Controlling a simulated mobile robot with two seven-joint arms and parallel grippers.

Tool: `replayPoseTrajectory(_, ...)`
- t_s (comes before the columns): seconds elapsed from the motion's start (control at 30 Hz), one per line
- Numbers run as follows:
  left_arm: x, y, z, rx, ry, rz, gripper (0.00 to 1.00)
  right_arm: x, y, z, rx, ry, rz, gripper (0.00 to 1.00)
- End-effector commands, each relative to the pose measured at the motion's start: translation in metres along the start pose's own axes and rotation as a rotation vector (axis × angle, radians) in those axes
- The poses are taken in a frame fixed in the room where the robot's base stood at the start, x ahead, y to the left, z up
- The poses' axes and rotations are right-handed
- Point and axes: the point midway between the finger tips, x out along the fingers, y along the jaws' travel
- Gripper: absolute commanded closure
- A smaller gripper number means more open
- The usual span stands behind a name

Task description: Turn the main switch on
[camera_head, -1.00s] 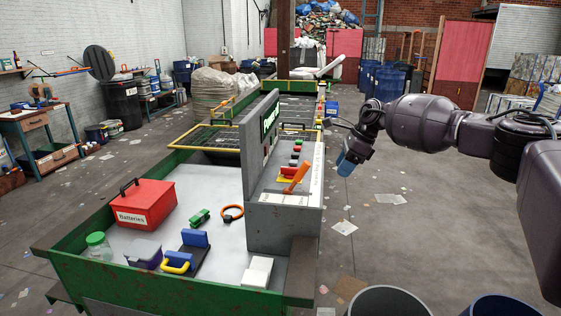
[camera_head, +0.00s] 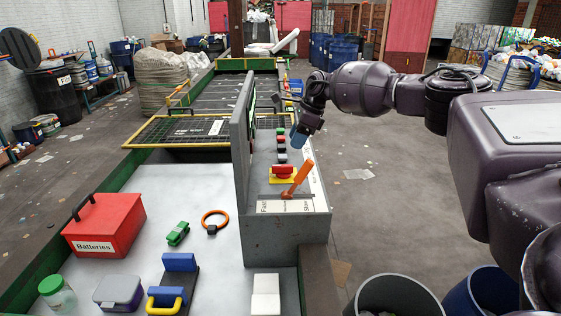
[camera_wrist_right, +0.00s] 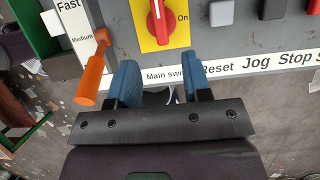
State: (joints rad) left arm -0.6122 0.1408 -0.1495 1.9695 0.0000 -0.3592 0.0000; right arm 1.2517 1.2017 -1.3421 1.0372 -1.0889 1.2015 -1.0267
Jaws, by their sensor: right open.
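The main switch (camera_head: 283,169) is a red rotary knob on a yellow plate, on the grey control panel (camera_head: 288,236). In the right wrist view the knob (camera_wrist_right: 157,24) stands upright in the picture, with a white mark near its top; the word "On" is printed to its right. My right gripper (camera_head: 301,145) hangs by the panel's right edge. In the wrist view its two blue fingers (camera_wrist_right: 164,78) are apart and empty, below the knob and not touching it, over the "Main switch" label. My left gripper is out of view.
An orange lever (camera_head: 299,178) stands beside the switch, close to the left finger in the wrist view (camera_wrist_right: 93,72). Several buttons line the panel beyond the switch. An upright grey board (camera_head: 242,125) borders it on the left. Bins (camera_head: 399,294) stand at the front right.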

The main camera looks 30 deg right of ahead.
Motion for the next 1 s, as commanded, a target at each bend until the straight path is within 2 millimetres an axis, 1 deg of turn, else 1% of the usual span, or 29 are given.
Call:
replayPoseTrajectory(0.3,-0.007,-0.001,0.002,-0.001,-0.02,0.0,0.57,0.054,0.001,0.001,0.0,0.001,0.003,0.55)
replayPoseTrajectory(0.5,-0.008,-0.001,-0.002,0.0,-0.019,0.0,0.57,0.08,0.0,0.001,0.0,0.0,0.001,0.55)
replayPoseTrajectory(0.7,-0.009,-0.001,-0.003,0.0,-0.019,0.0,0.57,0.092,0.0,0.0,0.0,0.0,0.001,0.55)
replayPoseTrajectory(1.0,-0.009,-0.001,-0.003,-0.001,-0.019,0.0,0.57,0.093,0.0,0.0,0.0,0.0,0.0,0.55)
